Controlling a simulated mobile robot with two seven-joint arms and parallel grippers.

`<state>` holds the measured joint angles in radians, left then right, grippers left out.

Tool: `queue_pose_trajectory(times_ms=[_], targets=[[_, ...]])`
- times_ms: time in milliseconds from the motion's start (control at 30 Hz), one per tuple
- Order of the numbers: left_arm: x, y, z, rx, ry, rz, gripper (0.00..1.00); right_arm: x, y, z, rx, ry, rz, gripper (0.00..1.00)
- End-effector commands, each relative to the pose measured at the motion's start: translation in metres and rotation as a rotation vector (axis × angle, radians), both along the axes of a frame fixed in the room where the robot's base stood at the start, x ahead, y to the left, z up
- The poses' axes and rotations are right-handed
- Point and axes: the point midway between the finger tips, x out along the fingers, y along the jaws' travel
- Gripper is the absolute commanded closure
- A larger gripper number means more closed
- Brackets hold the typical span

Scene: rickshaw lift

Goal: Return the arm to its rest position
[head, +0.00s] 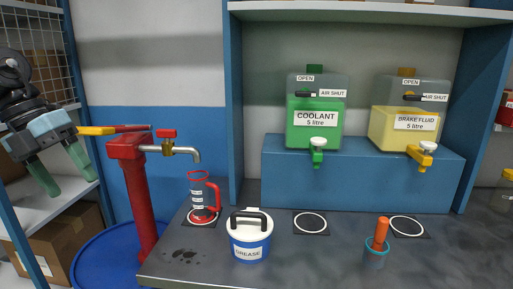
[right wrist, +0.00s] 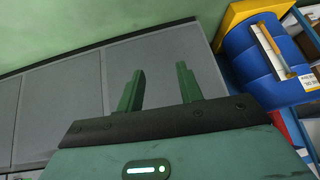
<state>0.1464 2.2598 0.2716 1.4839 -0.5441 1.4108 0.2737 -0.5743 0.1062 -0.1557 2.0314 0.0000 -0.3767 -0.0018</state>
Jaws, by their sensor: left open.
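My left gripper (head: 71,184) is at the left edge of the head view, open and empty, with its green fingers pointing down. It is just left of the yellow-ended lever (head: 96,131) on the red pump (head: 137,200), and I see no grip on the lever. My right gripper (right wrist: 160,78) shows in the right wrist view with its two green fingers apart and nothing between them. It is over grey floor panels (right wrist: 62,105), and the right arm is not in the head view.
A red-framed measuring jug (head: 202,196) stands under the brass tap (head: 178,149). A grease tub (head: 249,246) and a teal cup with an orange handle (head: 375,254) stand on the dark bench (head: 310,263). Coolant (head: 317,135) and brake fluid (head: 404,138) tanks sit behind. A blue drum (right wrist: 262,65) is at right.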

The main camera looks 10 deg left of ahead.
Motion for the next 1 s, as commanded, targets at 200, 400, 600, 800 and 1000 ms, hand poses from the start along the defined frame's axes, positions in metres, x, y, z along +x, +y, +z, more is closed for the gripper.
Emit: queue_pose_trajectory(times_ms=[200, 400, 600, 800, 1000], targets=[[0.001, 0.019, -0.078, -0.307, -0.047, 0.151, 0.27, 0.003, -0.001, 0.011, -0.002, -0.009, 0.001, 0.64], [-0.008, 0.025, -0.151, -0.559, -0.085, 0.353, 0.27, 0.004, -0.002, 0.02, -0.005, -0.016, 0.002, 0.64], [-0.028, 0.024, -0.22, -0.769, -0.107, 0.607, 0.27, 0.012, -0.003, 0.033, -0.005, -0.039, 0.003, 0.64], [-0.06, 0.014, -0.286, -0.932, -0.1, 0.902, 0.27, 0.018, -0.004, 0.046, -0.008, -0.058, 0.005, 0.64], [-0.103, -0.008, -0.347, -1.045, -0.063, 1.226, 0.27, 0.023, -0.005, 0.057, -0.01, -0.074, 0.005, 0.64]])
